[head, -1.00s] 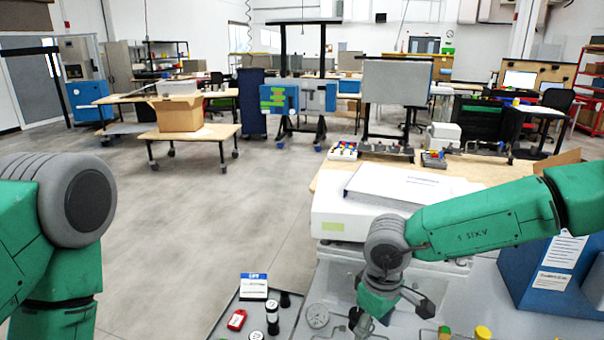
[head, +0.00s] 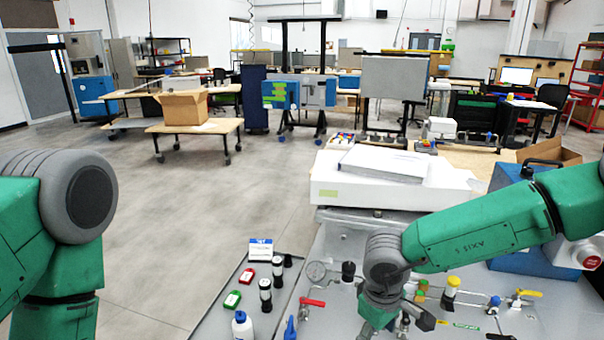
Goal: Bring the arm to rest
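My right arm (head: 475,232) reaches in from the right, bent so that its wrist points down over the grey bench. My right gripper (head: 398,318) hangs low near the bottom edge, close to the valves and fittings on the bench. Its fingertips are partly hidden and blend with the fittings, so I cannot tell how far apart they are or whether they hold anything. My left arm (head: 60,250) shows at the left edge, bent downward. Its gripper is out of the picture.
A white analyser box (head: 335,180) stands behind the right gripper. A blue case (head: 535,255) with a red button is at right. A red-handled valve (head: 312,302) and a yellow-capped fitting (head: 451,287) are near the gripper. A tray (head: 215,318) holds small bottles. The floor at left is clear.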

